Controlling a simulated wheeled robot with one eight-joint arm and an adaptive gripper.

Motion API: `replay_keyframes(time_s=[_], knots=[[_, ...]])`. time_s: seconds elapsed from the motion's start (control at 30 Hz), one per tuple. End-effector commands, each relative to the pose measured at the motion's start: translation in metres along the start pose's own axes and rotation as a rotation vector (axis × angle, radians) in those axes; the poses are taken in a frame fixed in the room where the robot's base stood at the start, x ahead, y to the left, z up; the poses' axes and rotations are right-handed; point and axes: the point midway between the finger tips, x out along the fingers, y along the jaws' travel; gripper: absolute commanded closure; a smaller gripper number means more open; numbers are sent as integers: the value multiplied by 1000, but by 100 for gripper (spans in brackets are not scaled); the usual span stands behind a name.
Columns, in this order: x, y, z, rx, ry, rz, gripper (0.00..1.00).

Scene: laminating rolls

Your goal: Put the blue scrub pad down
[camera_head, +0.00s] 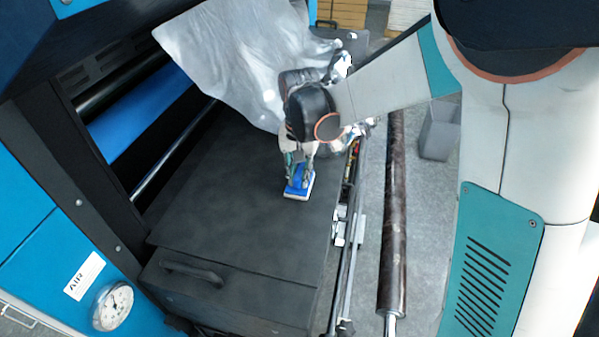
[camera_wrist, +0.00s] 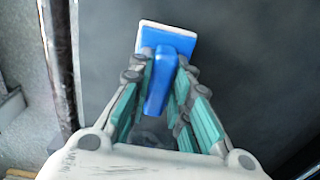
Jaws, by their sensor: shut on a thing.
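The blue scrub pad (camera_head: 299,190) has a blue handle and body with a white pad edge. In the head view it is low over or on the black flat top (camera_head: 230,225) of the machine, near its right edge; I cannot tell whether it touches. In the wrist view the scrub pad (camera_wrist: 168,42) shows its handle between the fingers. My gripper (camera_head: 300,165) is shut on the handle, and in the wrist view the fingers (camera_wrist: 160,85) are on both sides of it.
A translucent sheet (camera_head: 225,60) hangs over the far part of the top. A blue roller (camera_head: 140,125) lies at the left. A dark roll (camera_head: 394,220) and a grey bin (camera_head: 439,135) are at the right. The top's near part is clear.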

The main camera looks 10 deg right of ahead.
Motion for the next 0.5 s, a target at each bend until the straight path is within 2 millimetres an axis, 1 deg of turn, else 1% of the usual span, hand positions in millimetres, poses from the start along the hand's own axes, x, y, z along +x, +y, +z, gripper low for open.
replay_keyframes(time_s=[0.1, 0.13, 0.2, 0.5], knots=[[4, 0, 0, 0, 0, 0, 100], [3, 0, 0, 0, 0, 0, 78], [3, 0, 0, 0, 0, 0, 62], [3, 0, 0, 0, 0, 0, 62]])
